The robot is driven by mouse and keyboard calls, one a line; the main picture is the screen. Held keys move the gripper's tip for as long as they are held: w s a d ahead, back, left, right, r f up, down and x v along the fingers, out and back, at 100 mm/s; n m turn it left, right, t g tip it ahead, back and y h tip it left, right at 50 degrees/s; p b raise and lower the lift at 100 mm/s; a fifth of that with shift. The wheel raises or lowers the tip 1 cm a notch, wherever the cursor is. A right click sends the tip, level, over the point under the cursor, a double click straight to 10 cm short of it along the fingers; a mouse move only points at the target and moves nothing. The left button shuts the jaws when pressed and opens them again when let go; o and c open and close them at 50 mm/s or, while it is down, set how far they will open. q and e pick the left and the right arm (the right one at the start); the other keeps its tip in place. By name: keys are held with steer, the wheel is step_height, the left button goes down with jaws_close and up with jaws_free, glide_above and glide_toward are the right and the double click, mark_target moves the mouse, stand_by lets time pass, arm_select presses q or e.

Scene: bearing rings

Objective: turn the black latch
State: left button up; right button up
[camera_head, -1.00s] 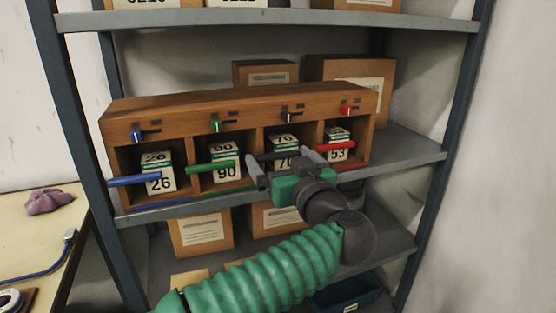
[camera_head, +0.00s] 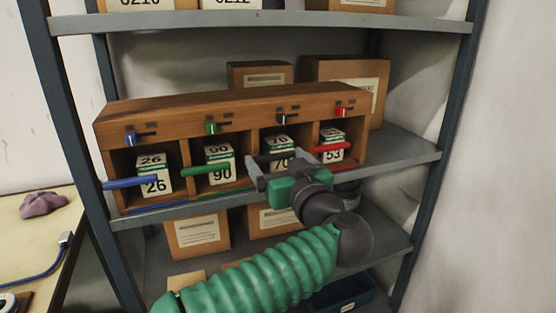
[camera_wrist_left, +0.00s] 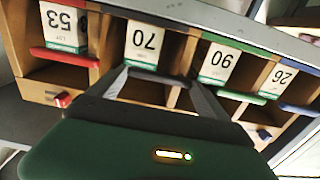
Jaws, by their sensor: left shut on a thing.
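The black latch (camera_head: 268,157) is a dark bar across the front of the compartment with the white box marked 70 (camera_head: 283,160). My left gripper (camera_head: 277,162) is in front of that compartment, shut on the black latch. In the left wrist view the left gripper (camera_wrist_left: 163,82) has its two fingers spread to either side, with the dark latch (camera_wrist_left: 150,75) between their tips. The fingers and the green hand hide part of the latch and the compartment in the head view. My right gripper is not in view.
The wooden rack (camera_head: 235,103) stands on a grey shelf. A blue latch (camera_head: 135,183), a green latch (camera_head: 206,170) and a red latch (camera_head: 332,149) cross the other compartments. Small coloured knobs sit above. Cardboard boxes (camera_head: 345,78) stand behind; free shelf lies to the right.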

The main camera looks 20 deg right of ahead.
arm_select(q)
steer(key=shift+r+n+p, duration=0.55)
steer(key=shift+n+p, duration=0.55)
steer(key=shift+p, duration=2.45)
steer(key=shift+n+p, duration=0.45)
steer(key=shift+n, duration=0.25)
steer(key=shift+a+r+n+p, duration=0.15)
steer(key=shift+n+p, duration=0.15)
steer(key=shift+n, duration=0.5)
steer(key=shift+a+f+n+p, duration=0.15)
steer(key=shift+n+p, duration=0.1)
steer(key=shift+n, duration=0.55)
steer(key=shift+s+r, duration=0.1)
steer(key=o, duration=1.7)
steer(key=shift+o, duration=0.7)
steer(key=shift+r, duration=0.1)
